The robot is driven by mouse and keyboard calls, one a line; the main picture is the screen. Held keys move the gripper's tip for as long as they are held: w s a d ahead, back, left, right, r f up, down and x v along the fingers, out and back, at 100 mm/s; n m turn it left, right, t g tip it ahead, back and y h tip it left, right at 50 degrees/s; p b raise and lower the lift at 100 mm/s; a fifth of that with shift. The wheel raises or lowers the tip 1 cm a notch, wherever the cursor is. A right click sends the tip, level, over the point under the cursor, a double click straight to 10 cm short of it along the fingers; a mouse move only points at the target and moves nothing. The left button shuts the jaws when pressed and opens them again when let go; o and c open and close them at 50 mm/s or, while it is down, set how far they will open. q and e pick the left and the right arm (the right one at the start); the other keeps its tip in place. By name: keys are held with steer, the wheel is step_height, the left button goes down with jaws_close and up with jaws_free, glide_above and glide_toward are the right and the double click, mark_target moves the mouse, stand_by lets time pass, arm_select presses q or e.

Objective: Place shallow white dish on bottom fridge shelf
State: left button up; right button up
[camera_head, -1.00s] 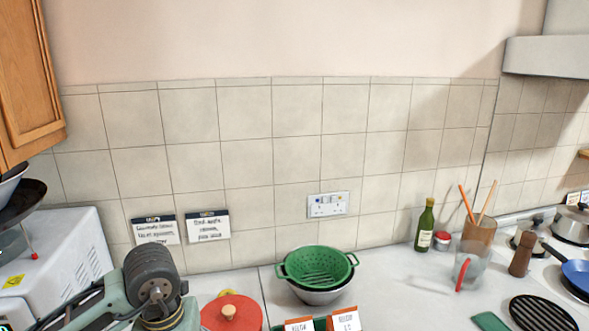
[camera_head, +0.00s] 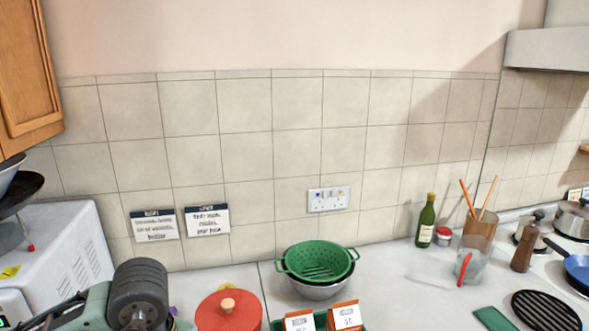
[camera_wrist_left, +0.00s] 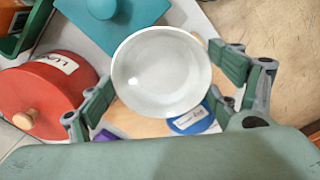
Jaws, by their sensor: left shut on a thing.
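The shallow white dish (camera_wrist_left: 161,72) is round and pale, seen from above in the left wrist view. My left gripper (camera_wrist_left: 160,86) has its green-grey fingers on both sides of the dish, shut on it. In the head view only my left arm's dark wrist joint shows at the bottom left; the gripper and dish are out of that picture. The fridge and its bottom shelf are not seen in either view. My right gripper is not in view.
A red lidded pot (camera_head: 228,312) and green colander (camera_head: 318,262) stand on the counter. A white appliance (camera_head: 62,262) is at left, below a wooden cupboard (camera_head: 28,75). A bottle (camera_head: 425,222) stands near the tiled wall.

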arm_select(q)
steer(key=m, duration=0.2)
steer(key=s+m, duration=0.1)
steer(key=m, duration=0.3)
steer(key=shift+s+f, duration=0.25)
steer(key=m, duration=0.4)
steer(key=shift+s+f+b, duration=0.1)
steer(key=shift+s+b, duration=0.3)
steer(key=m, duration=0.3)
steer(key=shift+s+f+m, duration=0.1)
steer(key=shift+s+m, duration=0.2)
steer(key=shift+s, duration=0.1)
